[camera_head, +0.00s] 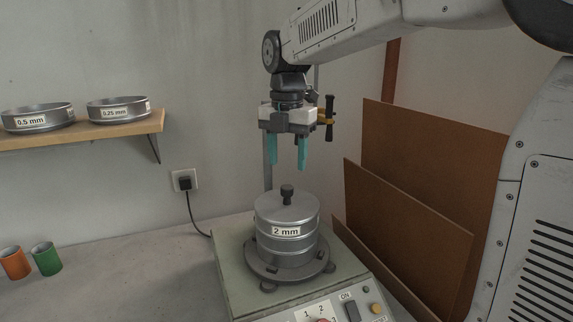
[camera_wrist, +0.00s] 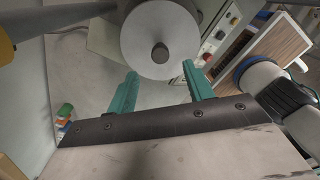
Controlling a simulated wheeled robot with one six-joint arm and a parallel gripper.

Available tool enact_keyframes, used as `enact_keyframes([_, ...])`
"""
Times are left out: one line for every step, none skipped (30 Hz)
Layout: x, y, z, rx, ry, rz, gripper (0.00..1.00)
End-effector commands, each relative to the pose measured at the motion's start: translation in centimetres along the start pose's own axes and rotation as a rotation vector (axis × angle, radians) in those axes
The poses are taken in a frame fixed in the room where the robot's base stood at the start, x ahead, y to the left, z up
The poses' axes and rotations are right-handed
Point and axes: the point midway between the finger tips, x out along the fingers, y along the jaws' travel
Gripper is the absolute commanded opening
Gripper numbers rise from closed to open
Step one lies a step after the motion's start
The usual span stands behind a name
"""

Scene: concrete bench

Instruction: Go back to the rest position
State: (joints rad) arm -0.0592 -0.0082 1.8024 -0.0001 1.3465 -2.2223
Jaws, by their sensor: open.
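My gripper (camera_head: 287,152) hangs from the arm with its two teal fingers pointing down, open and empty. It is above the lidded sieve stack (camera_head: 287,226) labelled "2 mm", with a clear gap between the fingertips and the dark lid knob (camera_head: 287,193). The stack stands upright on the sieve shaker (camera_head: 235,271). In the wrist view the fingers (camera_wrist: 158,85) show apart, with the round lid (camera_wrist: 160,30) and its knob (camera_wrist: 160,53) beyond them.
A wooden shelf (camera_head: 90,133) at left holds a 0.5 mm sieve (camera_head: 38,117) and a 0.25 mm sieve (camera_head: 118,109). An orange cup (camera_head: 15,263) and a green cup (camera_head: 46,258) stand on the bench. Brown boards (camera_head: 435,185) lean at right. A plugged cord (camera_head: 185,183) hangs at the wall.

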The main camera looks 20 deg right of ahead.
Motion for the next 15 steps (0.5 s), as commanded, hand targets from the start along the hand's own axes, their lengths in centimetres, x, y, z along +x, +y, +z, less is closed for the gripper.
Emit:
enact_keyframes([0.00, 0.00, 0.00, 0.000, 0.000, 0.000, 0.52])
enact_keyframes([0.01, 0.00, 0.00, 0.000, 0.000, 0.000, 0.52])
enact_keyframes([0.01, -0.01, 0.00, 0.000, 0.000, 0.000, 0.52])
enact_keyframes([0.02, -0.01, 0.00, 0.000, 0.000, 0.000, 0.52])
enact_keyframes([0.02, -0.01, 0.00, 0.000, 0.000, 0.000, 0.52])
enact_keyframes([0.03, -0.01, 0.00, 0.000, 0.000, 0.000, 0.52])
enact_keyframes([0.03, -0.01, 0.00, 0.000, 0.000, 0.000, 0.52])
enact_keyframes([0.03, 0.00, 0.00, 0.000, 0.000, 0.000, 0.52])
enact_keyframes([0.04, -0.01, 0.00, 0.000, 0.000, 0.000, 0.52])
enact_keyframes([0.04, -0.01, 0.00, 0.000, 0.000, 0.000, 0.52])
enact_keyframes([0.04, -0.01, 0.00, 0.000, 0.000, 0.000, 0.52])
enact_keyframes([0.04, -0.01, 0.00, 0.006, 0.000, 0.000, 0.52])
enact_keyframes([0.05, -0.01, 0.00, 0.015, 0.000, 0.000, 0.52])
enact_keyframes([0.05, -0.01, 0.00, 0.033, 0.000, 0.000, 0.52])
enact_keyframes([0.05, 0.01, 0.01, 0.069, 0.000, 0.000, 0.52])
